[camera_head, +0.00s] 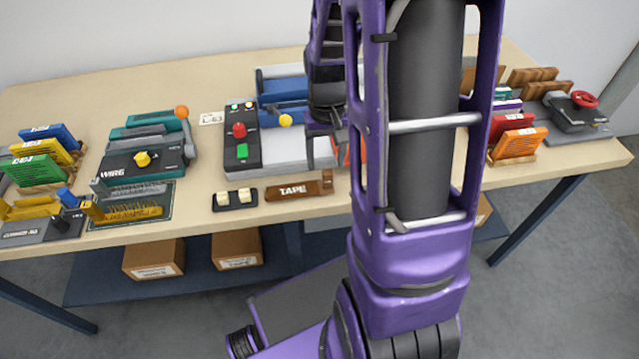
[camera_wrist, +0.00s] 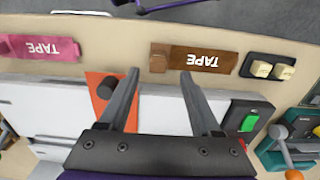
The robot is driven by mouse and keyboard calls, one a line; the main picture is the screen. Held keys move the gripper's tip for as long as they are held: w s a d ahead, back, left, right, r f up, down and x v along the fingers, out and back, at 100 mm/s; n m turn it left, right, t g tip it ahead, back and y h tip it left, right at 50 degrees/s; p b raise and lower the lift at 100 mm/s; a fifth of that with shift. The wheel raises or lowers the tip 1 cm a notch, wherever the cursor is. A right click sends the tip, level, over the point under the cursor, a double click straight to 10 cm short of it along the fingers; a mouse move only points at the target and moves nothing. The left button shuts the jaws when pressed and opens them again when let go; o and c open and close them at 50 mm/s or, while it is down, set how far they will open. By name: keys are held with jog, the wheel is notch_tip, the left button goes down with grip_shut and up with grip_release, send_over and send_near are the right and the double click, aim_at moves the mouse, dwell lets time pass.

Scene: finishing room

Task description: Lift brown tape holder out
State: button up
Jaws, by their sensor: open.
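The brown tape holder (camera_head: 292,190), labelled TAPE, lies along the table's front edge in the head view, with a raised block at its right end. In the wrist view the brown tape holder (camera_wrist: 203,60) shows upside down, its block at the left end. My gripper (camera_wrist: 160,74) is open and empty in the wrist view. The block appears just beyond the gap between the fingertips, and I see no contact. In the head view my arm hides much of the gripper.
A pink TAPE holder (camera_wrist: 40,48) lies to the left in the wrist view. A white machine with an orange panel (camera_wrist: 103,95) is beneath the fingers. A two-button switch block (camera_head: 235,199) sits left of the brown holder, and a control box (camera_head: 240,140) stands behind.

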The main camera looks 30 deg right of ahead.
aim_at(328, 172)
jog(key=f, duration=0.5)
jog(key=shift+s+d, duration=0.2)
grip_shut()
